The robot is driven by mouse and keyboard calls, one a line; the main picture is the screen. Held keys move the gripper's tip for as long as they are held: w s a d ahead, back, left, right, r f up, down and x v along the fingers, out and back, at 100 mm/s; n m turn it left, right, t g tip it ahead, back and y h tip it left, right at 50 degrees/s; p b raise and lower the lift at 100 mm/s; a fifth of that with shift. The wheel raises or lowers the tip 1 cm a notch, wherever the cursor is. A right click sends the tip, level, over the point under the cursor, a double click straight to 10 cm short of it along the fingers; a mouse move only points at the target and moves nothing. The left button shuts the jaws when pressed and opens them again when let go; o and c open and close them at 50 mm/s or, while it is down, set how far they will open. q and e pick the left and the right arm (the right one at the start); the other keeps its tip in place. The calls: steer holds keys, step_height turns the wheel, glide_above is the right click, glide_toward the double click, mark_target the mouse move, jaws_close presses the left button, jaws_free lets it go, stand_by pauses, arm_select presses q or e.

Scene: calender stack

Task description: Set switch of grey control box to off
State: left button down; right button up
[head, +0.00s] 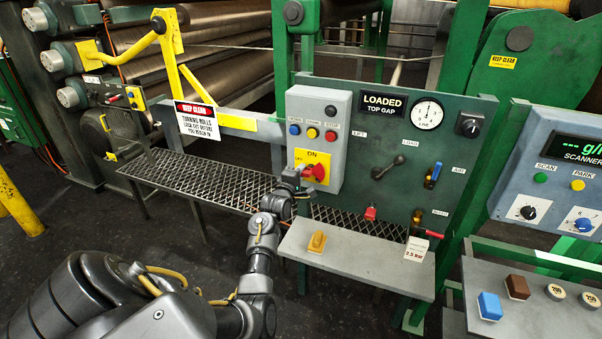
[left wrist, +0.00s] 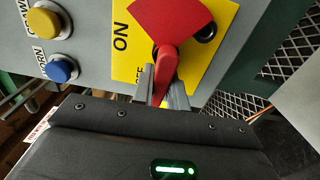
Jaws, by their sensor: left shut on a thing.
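The grey control box (head: 340,135) is fixed to the green panel, with buttons above a yellow plate (head: 325,157) marked ON. The red switch (head: 319,173) sits on this plate. In the head view its handle points left toward my left gripper (head: 301,176). In the left wrist view the red handle (left wrist: 165,62) runs down between the two fingers of my left gripper (left wrist: 165,90), which is shut on it. The ON label is clear beside the switch, and a partly hidden OFF label lies close to the handle near the fingers. My right gripper is out of view.
A grey shelf (head: 350,262) with a yellow-orange handled block (head: 318,241) lies below the panel. A mesh walkway (head: 215,182) runs left, under a hanging warning sign (head: 197,121). The panel also carries a black lever (head: 388,167) and a gauge (head: 427,113).

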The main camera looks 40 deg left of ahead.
arm_select(q)
steer(key=c, duration=1.4)
jaws_free()
steer(key=shift+s+f, duration=0.1)
steer(key=shift+s, duration=0.05)
steer(key=b+v, duration=0.2)
steer(key=v, duration=0.8)
steer(key=shift+s, duration=0.2)
steer(key=shift+d, duration=0.15)
